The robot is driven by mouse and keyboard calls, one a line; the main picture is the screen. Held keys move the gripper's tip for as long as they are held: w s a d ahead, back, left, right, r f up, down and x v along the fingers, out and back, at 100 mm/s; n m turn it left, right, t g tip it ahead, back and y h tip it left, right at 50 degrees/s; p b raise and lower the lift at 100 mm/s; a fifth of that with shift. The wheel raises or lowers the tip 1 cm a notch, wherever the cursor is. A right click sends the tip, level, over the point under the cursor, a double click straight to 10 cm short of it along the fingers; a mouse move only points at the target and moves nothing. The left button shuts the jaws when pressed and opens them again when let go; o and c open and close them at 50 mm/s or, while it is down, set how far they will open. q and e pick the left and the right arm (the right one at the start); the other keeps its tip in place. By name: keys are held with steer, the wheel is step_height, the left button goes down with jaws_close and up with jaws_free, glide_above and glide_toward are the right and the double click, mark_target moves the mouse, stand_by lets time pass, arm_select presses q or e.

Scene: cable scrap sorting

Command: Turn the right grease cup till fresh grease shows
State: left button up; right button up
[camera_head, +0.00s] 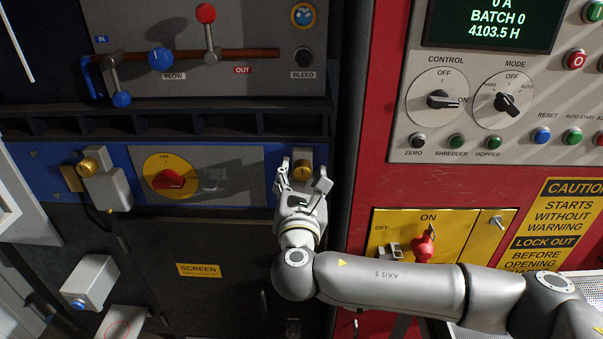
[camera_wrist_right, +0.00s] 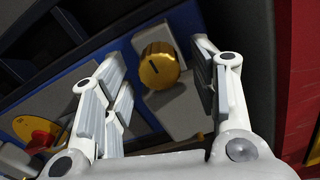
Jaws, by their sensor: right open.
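The right grease cup is a round brass cap with a dark index line. It sits on a grey block on the blue panel strip and shows in the head view (camera_head: 303,169) partly behind my gripper. In the right wrist view the brass cup (camera_wrist_right: 159,66) lies beyond and between the fingertips. My right gripper (camera_head: 305,172) is open, its fingers either side of the cup's direction; contact cannot be made out. It also shows in the wrist view (camera_wrist_right: 160,75). The left grease cup (camera_head: 89,166) is brass too, on a grey block at the left. My left gripper is not in view.
A red rotary switch on a yellow disc (camera_head: 170,179) is left of my gripper. Above are a lever row with a red knob (camera_head: 206,13) and a dark ledge. A red cabinet (camera_head: 372,110) with control dials and a yellow isolator plate (camera_head: 385,224) stands at the right.

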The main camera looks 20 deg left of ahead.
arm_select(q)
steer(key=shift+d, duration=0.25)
arm_select(e)
steer(key=shift+w, duration=0.25)
steer(key=c, duration=1)
steer(key=shift+a+f+m+b, duration=0.1)
steer(key=shift+f+m+b, duration=0.15)
steer(key=shift+m+b, duration=0.7)
steer(key=m+b, duration=0.1)
steer(key=m, duration=0.1)
steer(key=shift+m, duration=0.35)
steer(key=m+b, duration=0.2)
steer(key=m, duration=0.1)
steer(key=shift+r, duration=0.1)
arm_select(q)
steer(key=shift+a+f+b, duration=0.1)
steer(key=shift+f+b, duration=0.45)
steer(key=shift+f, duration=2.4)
arm_select(e)
steer(key=shift+a+r+m, duration=0.1)
steer(key=shift+r+m, duration=0.05)
steer(key=shift+m, duration=1.95)
